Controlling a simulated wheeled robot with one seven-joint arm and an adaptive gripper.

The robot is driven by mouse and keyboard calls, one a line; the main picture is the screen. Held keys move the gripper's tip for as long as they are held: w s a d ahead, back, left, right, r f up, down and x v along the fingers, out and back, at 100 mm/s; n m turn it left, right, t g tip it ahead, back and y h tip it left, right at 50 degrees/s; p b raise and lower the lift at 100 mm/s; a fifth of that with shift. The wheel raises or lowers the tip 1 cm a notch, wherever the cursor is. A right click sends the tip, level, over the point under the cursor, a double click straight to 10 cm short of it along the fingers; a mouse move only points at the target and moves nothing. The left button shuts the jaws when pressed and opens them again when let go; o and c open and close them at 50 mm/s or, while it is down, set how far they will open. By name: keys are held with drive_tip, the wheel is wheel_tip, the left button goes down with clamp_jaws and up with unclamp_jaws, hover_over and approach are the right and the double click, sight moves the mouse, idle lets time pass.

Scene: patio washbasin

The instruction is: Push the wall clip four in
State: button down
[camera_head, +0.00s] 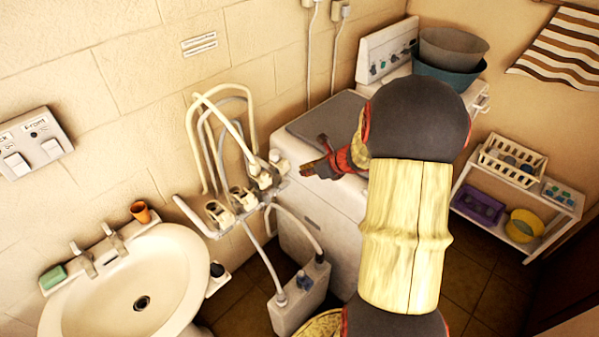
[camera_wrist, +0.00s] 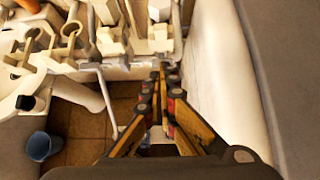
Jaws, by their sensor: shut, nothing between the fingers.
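A row of cream clips with hoses in several of them sits on a wall rail (camera_head: 190,214) left of the washing machine. The rightmost clip (camera_head: 279,162) is at the rail's end by the machine; I see no numbers, so I cannot tell surely which is clip four. My gripper (camera_head: 306,170) is shut and empty, just right of that end clip, with a small apparent gap. In the wrist view, my gripper's fingertips (camera_wrist: 162,74) meet just below the rail (camera_wrist: 110,68). Clips and hose ends (camera_wrist: 158,12) stand above them; contact is not visible.
The washing machine (camera_head: 322,222) stands close right of the rail. A washbasin (camera_head: 165,262) is at the left, with an orange cup (camera_head: 141,212) on it. A grey box (camera_head: 300,305) with hoses stands below. A blue cup (camera_wrist: 42,146) shows at lower left in the wrist view.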

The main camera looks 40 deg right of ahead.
drive_tip(key=v, duration=0.6)
drive_tip(key=shift+s+p, duration=0.2)
drive_tip(key=shift+p, duration=0.25)
drive_tip(key=shift+r, duration=0.1)
drive_tip(key=s+a+r+n+g+b, duration=0.1)
drive_tip(key=s+a+n, duration=0.4)
drive_tip(key=a+n, duration=0.5)
drive_tip(key=s+a+r+n+g+b, duration=0.1)
drive_tip(key=s+a+r+n+b, duration=0.3)
drive_tip(key=a+n, duration=0.7)
drive_tip(key=s+a+r+n+g+b, duration=0.1)
drive_tip(key=s+a+r+n+b, duration=0.2)
drive_tip(key=s+a+n, duration=0.5)
drive_tip(key=a+n, duration=0.3)
drive_tip(key=n, duration=0.3)
drive_tip(key=shift+h, duration=0.4)
